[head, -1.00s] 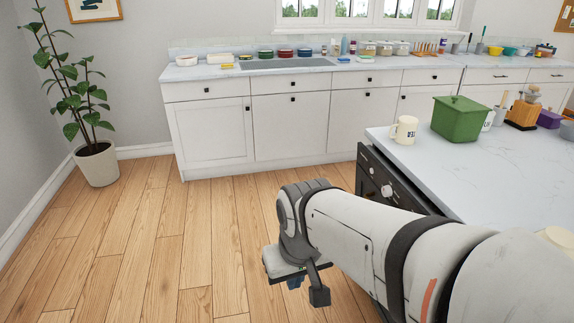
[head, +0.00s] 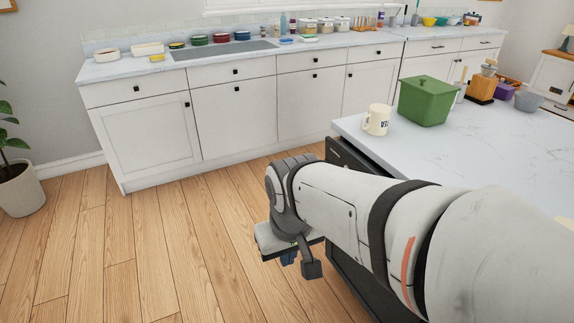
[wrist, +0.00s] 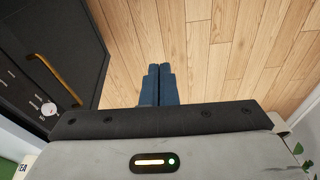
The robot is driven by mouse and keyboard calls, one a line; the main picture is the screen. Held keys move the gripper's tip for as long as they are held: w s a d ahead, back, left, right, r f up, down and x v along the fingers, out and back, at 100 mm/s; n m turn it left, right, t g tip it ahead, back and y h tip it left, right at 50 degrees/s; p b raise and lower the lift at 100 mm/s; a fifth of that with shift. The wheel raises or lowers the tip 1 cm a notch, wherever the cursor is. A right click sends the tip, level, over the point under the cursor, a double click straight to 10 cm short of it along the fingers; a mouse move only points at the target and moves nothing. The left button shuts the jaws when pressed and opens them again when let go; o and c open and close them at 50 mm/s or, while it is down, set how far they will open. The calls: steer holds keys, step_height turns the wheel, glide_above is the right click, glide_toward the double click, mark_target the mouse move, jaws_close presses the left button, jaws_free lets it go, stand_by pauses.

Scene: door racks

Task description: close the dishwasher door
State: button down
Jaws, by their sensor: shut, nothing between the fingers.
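The dishwasher (head: 350,160) is a dark front under the island counter. My arm hides much of it in the head view. In the wrist view its dark panel (wrist: 40,45) is at the upper left, with a brass handle (wrist: 58,78), a white dial (wrist: 48,108) and small markings. I cannot tell how far the door stands from the cabinet. My gripper's blue fingers (wrist: 159,75) are shut and empty, pointing over the bare floor to the right of the panel in the wrist view, apart from it. In the head view, the gripper (head: 288,257) is mostly hidden by the wrist.
The island counter (head: 470,145) carries a white mug (head: 377,120) and a green lidded box (head: 425,101). White cabinets (head: 235,120) line the back wall. A potted plant (head: 18,188) stands at the left edge. The wood floor (head: 165,250) left of my arm is clear.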

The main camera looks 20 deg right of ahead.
steer(key=w+d+f+n+g+h+b, duration=0.1)
steer(key=w+d+f+n+g+h, duration=0.2)
steer(key=w+d+f+n+h, duration=0.25)
steer(key=w+d+f+n+g+h+b, duration=0.1)
steer(key=w+d+f+n+g+h, duration=0.2)
steer(key=d+f, duration=0.45)
steer(key=w+d+f+n+t+h+b, duration=0.1)
steer(key=w+d+f+n+t+h, duration=0.35)
steer(key=w+f+n+h, duration=0.5)
steer(key=w+d+f+y, duration=0.1)
steer(key=w+d, duration=0.1)
steer(key=d, duration=1.1)
steer(key=shift+w+d+f+n+t, duration=0.15)
steer(key=shift+d+f+n+t, duration=0.1)
steer(key=shift+n+t, duration=0.15)
